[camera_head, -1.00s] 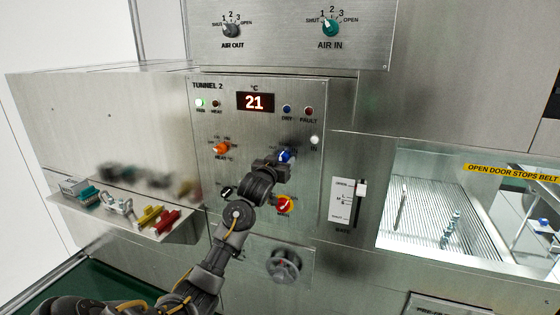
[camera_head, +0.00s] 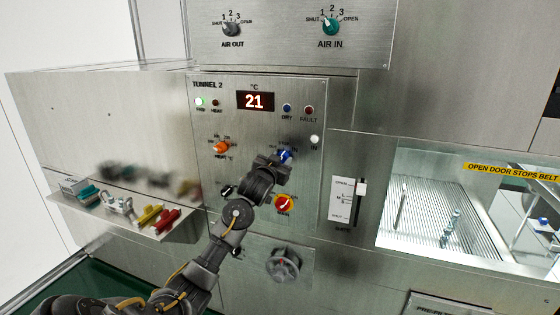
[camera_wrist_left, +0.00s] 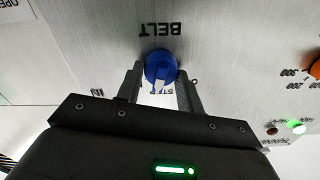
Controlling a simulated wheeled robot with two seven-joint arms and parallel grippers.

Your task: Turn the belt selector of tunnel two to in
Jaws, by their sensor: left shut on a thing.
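The belt selector is a blue round knob (camera_head: 287,154) on the Tunnel 2 panel (camera_head: 205,130). My left gripper (camera_head: 279,159) is at the knob in the head view and partly covers it and its labels. In the left wrist view, which is upside down, the blue knob (camera_wrist_left: 160,65) sits below the word BELT. The two fingers of my left gripper (camera_wrist_left: 161,82) lie on either side of it, shut on it. The label IN shows at left and STEP between the fingers. The knob's exact pointer setting is hard to read. My right gripper is not in view.
An orange heat knob (camera_head: 222,147), a black knob (camera_head: 228,191) and a red-and-yellow main switch (camera_head: 284,204) are close around my arm. A gate slider (camera_head: 361,187) is at right. A shelf (camera_head: 185,229) with small parts juts out at left.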

